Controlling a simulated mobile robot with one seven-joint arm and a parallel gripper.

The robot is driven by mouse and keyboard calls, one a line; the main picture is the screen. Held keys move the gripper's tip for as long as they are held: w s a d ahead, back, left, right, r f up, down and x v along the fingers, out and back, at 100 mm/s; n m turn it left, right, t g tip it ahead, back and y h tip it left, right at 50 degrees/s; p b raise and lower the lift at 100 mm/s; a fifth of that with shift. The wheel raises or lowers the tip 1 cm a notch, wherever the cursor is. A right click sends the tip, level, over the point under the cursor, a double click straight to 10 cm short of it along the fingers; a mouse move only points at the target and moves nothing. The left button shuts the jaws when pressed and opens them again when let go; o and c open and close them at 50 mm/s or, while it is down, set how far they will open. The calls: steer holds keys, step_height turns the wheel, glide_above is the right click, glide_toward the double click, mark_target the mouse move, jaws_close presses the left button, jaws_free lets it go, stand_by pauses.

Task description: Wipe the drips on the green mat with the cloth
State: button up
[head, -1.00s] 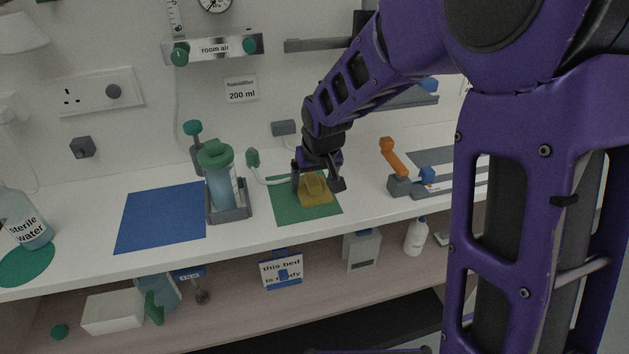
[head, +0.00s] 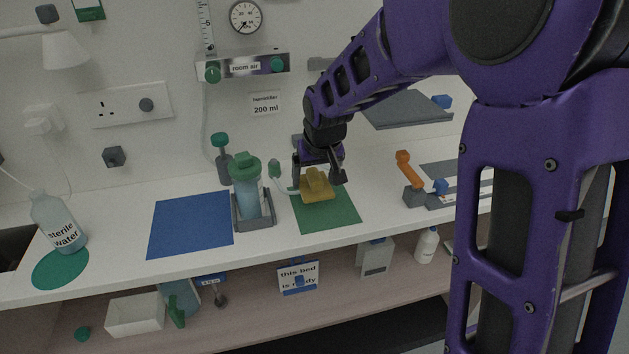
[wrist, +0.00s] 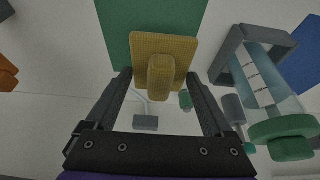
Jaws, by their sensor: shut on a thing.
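The yellow cloth (head: 317,187), a flat pad with a raised ridge, is at my gripper (head: 318,176), over the rear left part of the green mat (head: 328,217). My gripper points down and is shut on the cloth. In the wrist view the cloth (wrist: 178,46) lies ahead of the fingertips (wrist: 160,76), its ridge between them, and it overlaps the edge of the mat (wrist: 115,25). I cannot tell whether it touches the mat. No drips can be made out on the bare part of the mat; the cloth hides the rest.
A humidifier bottle (head: 247,185) in a grey holder (head: 255,221) stands just left of the mat. A blue mat (head: 190,224) lies further left, with sterile water (head: 57,222) beyond. An orange-armed grey clamp (head: 413,195) stands to the right. The wall is behind.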

steer(key=shift+r+p, duration=0.85)
steer(key=shift+r, duration=0.65)
steer(key=shift+f, duration=0.1)
